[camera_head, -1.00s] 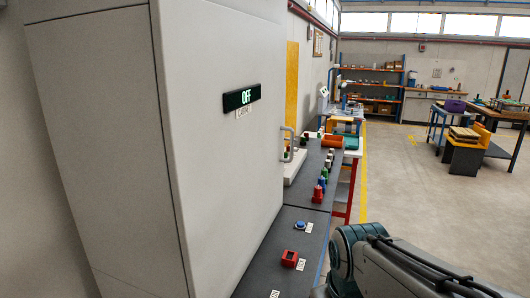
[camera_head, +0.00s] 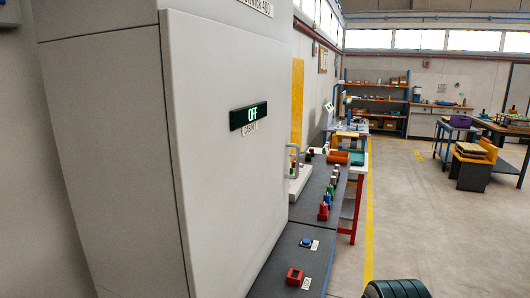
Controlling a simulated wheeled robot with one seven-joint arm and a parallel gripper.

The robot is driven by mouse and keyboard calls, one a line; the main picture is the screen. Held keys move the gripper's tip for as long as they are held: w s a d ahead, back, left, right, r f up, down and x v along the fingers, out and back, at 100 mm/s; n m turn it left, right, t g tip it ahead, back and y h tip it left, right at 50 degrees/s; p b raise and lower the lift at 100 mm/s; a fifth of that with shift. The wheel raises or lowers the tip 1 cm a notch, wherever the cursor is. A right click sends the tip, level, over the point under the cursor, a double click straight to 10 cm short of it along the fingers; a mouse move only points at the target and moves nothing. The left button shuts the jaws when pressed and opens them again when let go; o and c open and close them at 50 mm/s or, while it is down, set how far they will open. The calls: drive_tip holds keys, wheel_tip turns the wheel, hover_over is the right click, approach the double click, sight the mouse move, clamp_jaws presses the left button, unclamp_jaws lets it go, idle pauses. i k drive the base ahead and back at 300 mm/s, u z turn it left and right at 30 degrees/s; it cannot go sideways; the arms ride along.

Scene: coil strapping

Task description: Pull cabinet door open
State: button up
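The grey cabinet door (camera_head: 225,190) fills the left half of the head view and looks shut. A light grey bar handle (camera_head: 294,161) stands upright at the door's right edge, above the bench. My gripper is not in view. Only a dark rounded part of my arm shows at the bottom edge, right of the bench and well apart from the handle.
A dark bench (camera_head: 306,236) runs beside the door, with a red block (camera_head: 294,277), a blue button (camera_head: 306,242) and several coloured items. Floor (camera_head: 435,235) on the right is clear up to tables (camera_head: 508,130) and blue shelving (camera_head: 376,100).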

sight(232, 188)
drive_tip(key=k, duration=0.65)
drive_tip(key=z, duration=0.6)
drive_tip(key=i, duration=0.9)
drive_tip(key=z, duration=0.45)
drive_tip(key=i, duration=1.2)
drive_tip(key=u, duration=1.05)
drive_tip(key=i, duration=0.45)
drive_tip(key=u, duration=0.25)
